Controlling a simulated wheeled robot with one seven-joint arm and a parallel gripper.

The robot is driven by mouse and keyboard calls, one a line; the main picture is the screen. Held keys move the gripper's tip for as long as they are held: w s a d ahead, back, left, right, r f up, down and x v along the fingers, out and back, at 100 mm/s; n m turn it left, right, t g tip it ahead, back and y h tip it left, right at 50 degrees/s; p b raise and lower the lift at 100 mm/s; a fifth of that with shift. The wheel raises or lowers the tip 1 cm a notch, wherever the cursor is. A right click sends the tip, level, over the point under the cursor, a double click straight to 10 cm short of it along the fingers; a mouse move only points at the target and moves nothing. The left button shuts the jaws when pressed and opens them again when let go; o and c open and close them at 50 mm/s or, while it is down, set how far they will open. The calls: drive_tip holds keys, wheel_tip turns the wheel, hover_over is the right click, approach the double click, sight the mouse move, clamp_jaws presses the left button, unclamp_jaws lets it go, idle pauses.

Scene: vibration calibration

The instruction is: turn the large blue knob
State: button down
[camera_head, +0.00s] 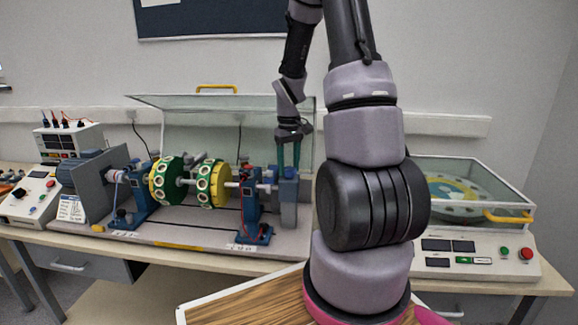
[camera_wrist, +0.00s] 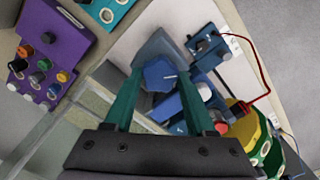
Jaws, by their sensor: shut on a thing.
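The large blue knob (camera_wrist: 158,74) is a faceted blue piece in the wrist view, at the end of the test rig. My gripper (camera_wrist: 160,77) has its two teal fingers on either side of the knob, shut on it. In the head view my gripper (camera_head: 289,165) reaches down to the right end of the rig. There the knob is hard to tell apart from the blue parts around the fingertips.
The rig's shaft carries green-and-yellow discs (camera_head: 207,184) between blue supports. Its clear cover (camera_head: 215,103) stands raised behind. A panel with red and green buttons (camera_head: 505,254) is at the right. A purple panel with several knobs (camera_wrist: 55,50) is at the wrist view's left.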

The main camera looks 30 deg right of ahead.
sight(289, 168)
drive_tip(key=shift+n, duration=0.4)
drive_tip(key=shift+c, duration=1.1)
unclamp_jaws()
wheel_tip(289, 168, up, 11)
drive_tip(key=shift+f, duration=0.1)
